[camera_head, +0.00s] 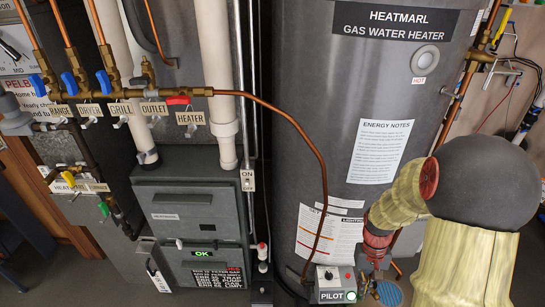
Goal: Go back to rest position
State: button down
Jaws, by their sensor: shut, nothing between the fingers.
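My arm comes in from the lower right, in a pale yellow sleeve with a dark grey rounded joint. Its far end reaches down and left to a red wrist part in front of the water heater's lower right side. My gripper (371,284) is small and dark below that wrist, just right of the pilot control box (335,284). It is shut and holds nothing. I cannot tell whether it touches the box. The grey gas water heater (300,110) stands behind my arm.
A dark grey furnace (192,210) stands at left, with an ON switch (247,180) beside it. Labelled gas valves (105,82) run across the upper left. A copper pipe (318,160) bends down to the pilot box. A blue round thing (389,293) lies low beside my gripper.

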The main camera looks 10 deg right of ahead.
jog(key=s+a+r+n+t, duration=0.1)
jog(key=a+r+t, duration=0.1)
jog(key=a+r, duration=0.4)
jog(key=s+a+r+n+t, duration=0.1)
jog(key=a+r, duration=0.5)
jog(key=r, duration=0.8)
jog(key=s+a+r+n+t+p, duration=0.1)
jog(key=a+r+t, duration=0.4)
jog(key=r, duration=0.5)
jog(key=shift+s+a+r+n, duration=0.2)
jog(key=shift+s+a+n, duration=0.3)
jog(key=shift+s, duration=0.15)
